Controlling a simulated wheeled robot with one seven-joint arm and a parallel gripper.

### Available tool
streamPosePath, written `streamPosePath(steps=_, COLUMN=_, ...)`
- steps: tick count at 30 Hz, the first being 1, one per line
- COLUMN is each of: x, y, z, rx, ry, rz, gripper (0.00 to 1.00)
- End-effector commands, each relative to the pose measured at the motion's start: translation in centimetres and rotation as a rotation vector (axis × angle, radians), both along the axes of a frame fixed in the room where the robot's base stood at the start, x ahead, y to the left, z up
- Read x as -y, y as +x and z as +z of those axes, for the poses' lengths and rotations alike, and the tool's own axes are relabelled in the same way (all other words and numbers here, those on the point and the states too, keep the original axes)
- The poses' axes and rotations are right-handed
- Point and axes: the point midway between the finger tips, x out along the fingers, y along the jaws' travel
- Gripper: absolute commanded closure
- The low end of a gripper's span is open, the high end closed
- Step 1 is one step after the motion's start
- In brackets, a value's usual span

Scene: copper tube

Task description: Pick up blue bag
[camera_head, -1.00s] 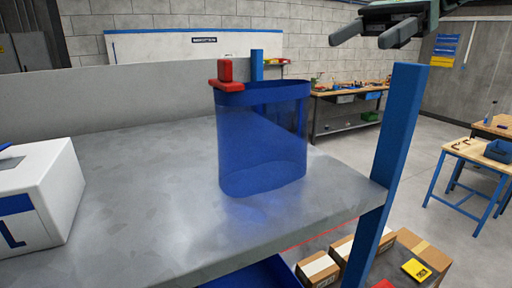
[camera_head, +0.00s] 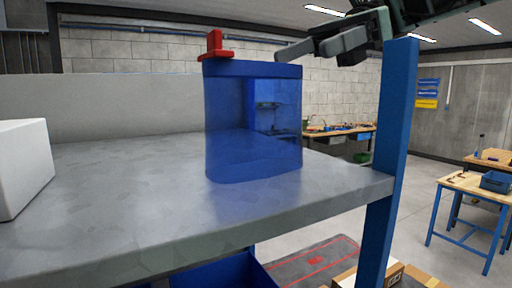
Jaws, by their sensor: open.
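The blue bag (camera_head: 240,125) stands upright on the grey metal shelf (camera_head: 110,205), near its right end. It is translucent, and a red clip (camera_head: 216,46) sits on its top rim at the left. My gripper (camera_head: 297,52) is up at the top, to the right of the bag's top rim in the picture. Its two fingers are apart with nothing between them. It appears clear of the bag, but I cannot tell the depth between them.
A white box (camera_head: 24,165) stands on the shelf at the left. A blue post (camera_head: 391,150) rises at the shelf's right corner. Below are a blue bin (camera_head: 225,272) and cardboard boxes (camera_head: 375,275). Workbenches stand at the back and right. The shelf between box and bag is clear.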

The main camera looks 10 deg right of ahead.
Motion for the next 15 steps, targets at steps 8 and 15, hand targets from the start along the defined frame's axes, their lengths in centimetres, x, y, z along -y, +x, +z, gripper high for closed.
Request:
streamPosePath(steps=8, x=-2.2, y=-0.8, z=-0.7, rx=0.0, ry=-0.001, rz=0.001, gripper=0.3)
streamPosePath(steps=15, x=-4.6, y=-1.2, z=-1.2, rx=-0.002, ry=-0.001, rz=0.003, gripper=0.3)
